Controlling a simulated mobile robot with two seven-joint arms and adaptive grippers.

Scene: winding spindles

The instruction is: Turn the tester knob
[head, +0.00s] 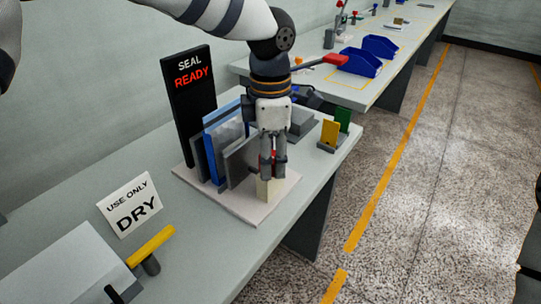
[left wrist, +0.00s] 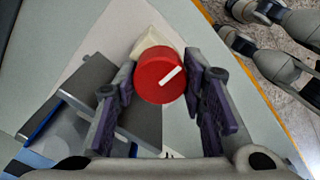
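The tester knob (left wrist: 160,76) is a red cylinder with a white line on its face, which points to the upper right in the left wrist view. It sits on a cream block (head: 268,189) on a pale base plate. In the head view only a little red of the knob (head: 274,157) shows between my fingers. My left gripper (head: 272,172) points down over it, one finger on each side. My right gripper is not in view.
A black sign (head: 190,105) reading SEAL READY stands behind grey and blue upright plates (head: 222,140) beside the block. A yellow and green card holder (head: 331,135) stands to the right.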

